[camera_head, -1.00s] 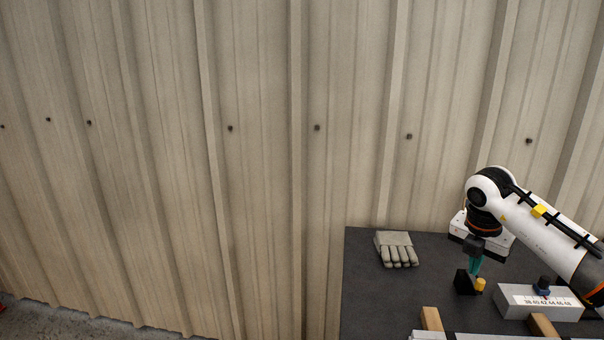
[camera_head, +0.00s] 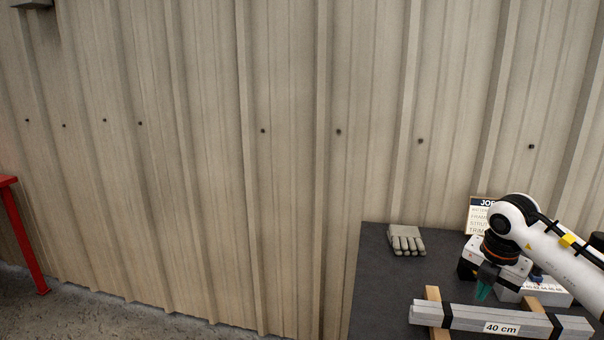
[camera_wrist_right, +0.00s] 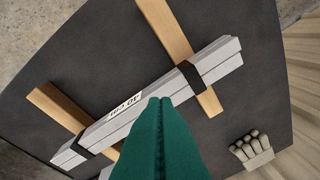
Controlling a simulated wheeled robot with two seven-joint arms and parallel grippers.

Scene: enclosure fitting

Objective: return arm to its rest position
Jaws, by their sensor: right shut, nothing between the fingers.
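My right arm comes in from the right of the head view. Its gripper (camera_head: 482,292) points down over the dark table, with teal fingers. In the right wrist view the teal fingers (camera_wrist_right: 160,102) are pressed together with nothing between them, above a strapped bundle of grey bars (camera_wrist_right: 150,110). In the head view a bar bundle labelled 40 cm (camera_head: 460,317) lies at the table's front, below and in front of the gripper. My left gripper does not show.
A grey glove (camera_head: 407,241) lies at the table's back left. Wooden strips (camera_head: 434,294) lie under the bars. A corrugated wall stands behind; a red frame (camera_head: 25,240) is far left.

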